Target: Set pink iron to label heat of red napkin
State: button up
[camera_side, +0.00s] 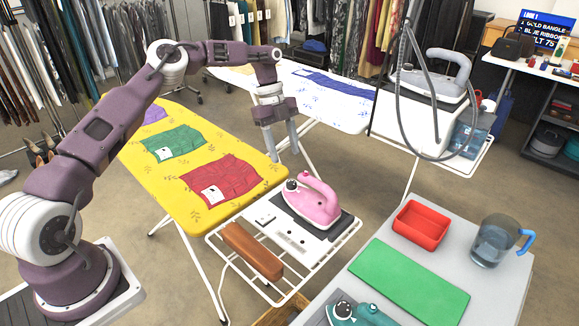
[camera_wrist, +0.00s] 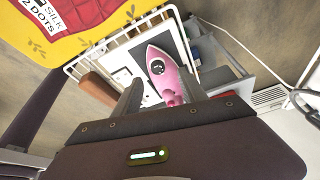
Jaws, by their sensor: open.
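The pink iron (camera_side: 314,204) rests on a dark pad on the wire rack at the end of the yellow ironing board. In the wrist view the pink iron (camera_wrist: 179,77) lies beyond and between my fingers, with a dark round dial (camera_wrist: 157,67) on top. The red napkin (camera_side: 228,178) lies flat on the yellow board. Its white label (camera_side: 213,192) is near a corner; in the wrist view the label (camera_wrist: 36,14) reads "SILK 2 DOTS". My gripper (camera_side: 285,156) is open and empty, pointing down above and behind the iron, touching nothing.
A brown wooden block (camera_side: 252,251) lies on the rack beside the iron. Green (camera_side: 174,143) and purple napkins share the yellow board (camera_side: 150,114). A grey table holds a red tray (camera_side: 421,225), green mat (camera_side: 408,283), jug (camera_side: 494,243) and teal iron (camera_side: 358,314).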

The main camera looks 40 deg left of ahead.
aim_at(291, 182)
jog(key=shift+h, duration=0.3)
jog(key=x, duration=0.7)
jog(key=shift+s+d+f, duration=0.25)
jog(key=shift+s+f, duration=0.05)
jog(key=shift+s, duration=0.05)
jog(key=shift+c, duration=0.3)
grip_shut()
